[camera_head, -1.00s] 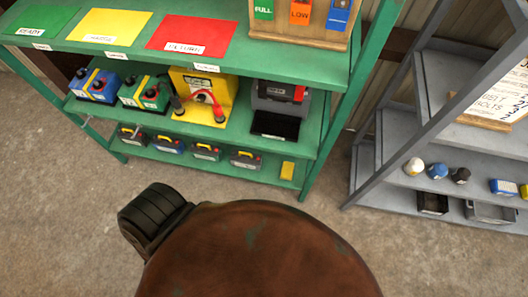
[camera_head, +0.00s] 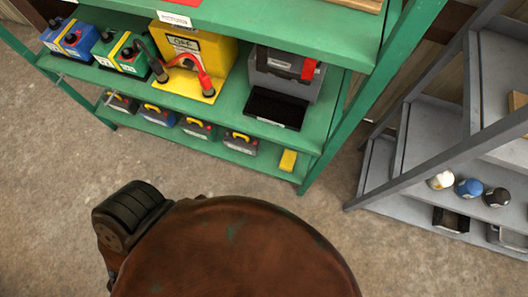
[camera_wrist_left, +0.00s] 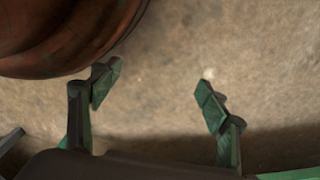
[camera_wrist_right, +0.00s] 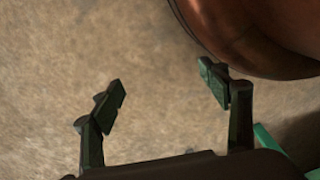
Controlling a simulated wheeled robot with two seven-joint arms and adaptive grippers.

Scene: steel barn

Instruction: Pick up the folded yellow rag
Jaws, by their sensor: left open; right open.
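A small yellow block-like thing, which looks like the folded yellow rag (camera_head: 288,160), lies at the right end of the green rack's bottom shelf (camera_head: 268,168) in the head view. Its folds are too small to make out. My left gripper (camera_wrist_left: 157,95) is open and empty above bare floor in the left wrist view. My right gripper (camera_wrist_right: 163,94) is open and empty above bare floor in the right wrist view. Neither gripper shows in the head view, and the rag shows in neither wrist view.
Several small batteries (camera_head: 197,128) stand left of the rag. The middle shelf above holds larger batteries (camera_head: 122,53), a yellow unit (camera_head: 196,55) with clamps and a grey case (camera_head: 283,75). A grey rack (camera_head: 415,180) stands to the right. The floor (camera_head: 60,200) before the racks is clear.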

